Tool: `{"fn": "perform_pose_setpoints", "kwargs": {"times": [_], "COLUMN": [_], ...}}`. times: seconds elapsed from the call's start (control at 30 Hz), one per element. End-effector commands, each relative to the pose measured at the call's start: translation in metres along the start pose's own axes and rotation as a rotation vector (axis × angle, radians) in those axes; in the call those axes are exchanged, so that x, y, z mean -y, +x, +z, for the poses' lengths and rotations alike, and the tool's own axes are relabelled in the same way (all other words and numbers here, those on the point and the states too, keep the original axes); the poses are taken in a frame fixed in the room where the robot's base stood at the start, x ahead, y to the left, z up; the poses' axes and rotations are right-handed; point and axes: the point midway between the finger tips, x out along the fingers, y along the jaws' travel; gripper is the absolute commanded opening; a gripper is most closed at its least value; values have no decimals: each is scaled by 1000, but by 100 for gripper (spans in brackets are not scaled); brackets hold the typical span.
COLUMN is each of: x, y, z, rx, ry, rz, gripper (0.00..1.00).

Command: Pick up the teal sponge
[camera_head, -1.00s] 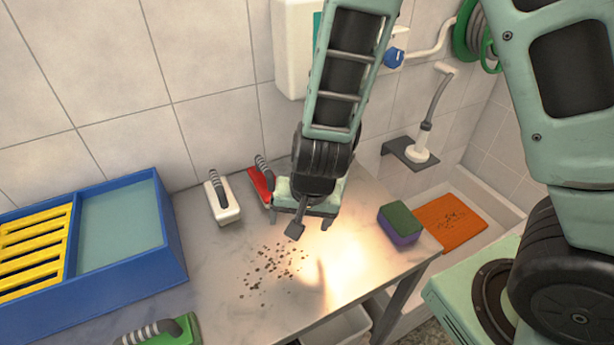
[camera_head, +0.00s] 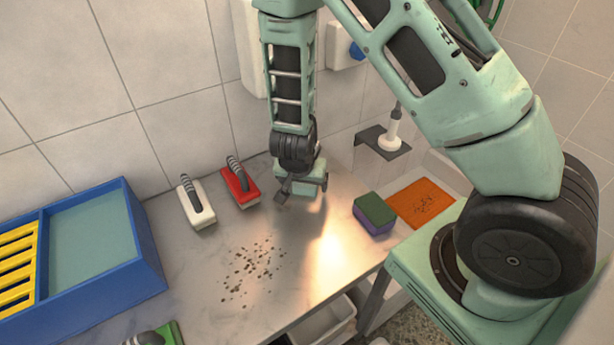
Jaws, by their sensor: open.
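The only sponge I can make out (camera_head: 375,212) has a dark green top and a purple body; no plainly teal sponge shows. It lies near the right end of the marble counter (camera_head: 205,275). My gripper (camera_head: 298,190) is open and points down over the back of the counter, left of the sponge and apart from it. One dark finger shows at its left; the fingertips are partly hidden by its body. Nothing shows between the jaws.
A blue tray (camera_head: 150,262) with a yellow grate stands at left. A green brush (camera_head: 166,335) is at the front edge. Dark specks dot the counter. An orange mat (camera_head: 423,203) lies beyond the sponge.

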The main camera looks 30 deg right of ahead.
Motion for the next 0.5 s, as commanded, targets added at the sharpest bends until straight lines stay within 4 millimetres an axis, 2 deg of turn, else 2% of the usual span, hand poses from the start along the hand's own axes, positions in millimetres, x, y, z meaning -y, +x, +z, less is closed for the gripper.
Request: {"fn": "perform_pose_setpoints", "kwargs": {"times": [0.23, 0.33, 0.5], "x": [-1, -1, 0], "y": [13, 23, 28], "z": [-39, -38, -38], "rx": [-1, 2, 0], "ry": [3, 1, 0], "rz": [1, 3, 0], "gripper": [85, 85, 85]}}
